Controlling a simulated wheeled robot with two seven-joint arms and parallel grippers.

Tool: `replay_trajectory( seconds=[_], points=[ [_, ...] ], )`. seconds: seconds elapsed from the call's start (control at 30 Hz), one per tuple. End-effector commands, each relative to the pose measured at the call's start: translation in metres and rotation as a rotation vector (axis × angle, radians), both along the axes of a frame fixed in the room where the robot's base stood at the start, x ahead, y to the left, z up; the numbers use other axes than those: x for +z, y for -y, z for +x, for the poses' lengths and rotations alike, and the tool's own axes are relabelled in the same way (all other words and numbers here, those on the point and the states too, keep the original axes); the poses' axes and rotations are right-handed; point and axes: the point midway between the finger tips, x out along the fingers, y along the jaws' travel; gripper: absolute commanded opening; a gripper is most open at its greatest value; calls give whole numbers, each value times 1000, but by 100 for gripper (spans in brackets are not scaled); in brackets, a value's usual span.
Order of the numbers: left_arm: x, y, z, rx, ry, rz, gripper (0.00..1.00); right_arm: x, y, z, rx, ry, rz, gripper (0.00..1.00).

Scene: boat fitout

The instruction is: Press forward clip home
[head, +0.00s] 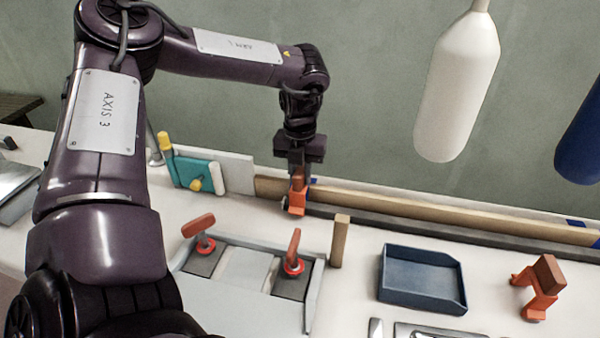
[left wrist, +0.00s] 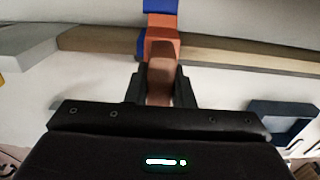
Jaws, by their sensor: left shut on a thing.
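An orange clip (head: 297,205) with a brown grip is at the long wooden strip (head: 430,210) along the back of the bench. My left gripper (head: 299,178) points down and is shut on the clip's brown part. In the left wrist view the brown part (left wrist: 161,80) sits between the fingers, with the orange body (left wrist: 161,40) beyond it, over the strip. I cannot tell how fully the clip is seated. A second orange clip (head: 541,290) with a brown block stands on the bench at the right, apart from the strip. My right gripper is not in view.
A grey fixture (head: 245,265) with two red-handled toggle clamps is in front. A wooden post (head: 339,241) stands at its right. A blue tray (head: 422,280) is further right. A white fender (head: 458,85) and a blue one (head: 582,130) hang above the bench.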

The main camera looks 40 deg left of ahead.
Motion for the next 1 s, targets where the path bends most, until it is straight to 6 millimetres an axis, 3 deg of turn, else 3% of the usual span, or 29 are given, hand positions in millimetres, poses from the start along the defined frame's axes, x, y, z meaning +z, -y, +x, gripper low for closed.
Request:
replay_trajectory(
  seconds=[0.07, 0.1, 0.27, 0.6, 0.8, 1.0],
  points=[
    [-6, 0, -3, -1, -9, -2, 0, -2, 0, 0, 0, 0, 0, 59],
    [-5, 0, -3, -1, -9, -2, 25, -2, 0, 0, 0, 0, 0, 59],
    [-5, 0, -3, 0, -8, -1, 46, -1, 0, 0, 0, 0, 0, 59],
    [-3, 0, -1, 0, -5, -2, 47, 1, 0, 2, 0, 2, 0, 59],
    [-2, 0, -1, 0, -3, -1, 47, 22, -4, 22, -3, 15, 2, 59],
    [43, 0, 0, -2, -1, 0, 47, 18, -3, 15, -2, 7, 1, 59]
  ],
)
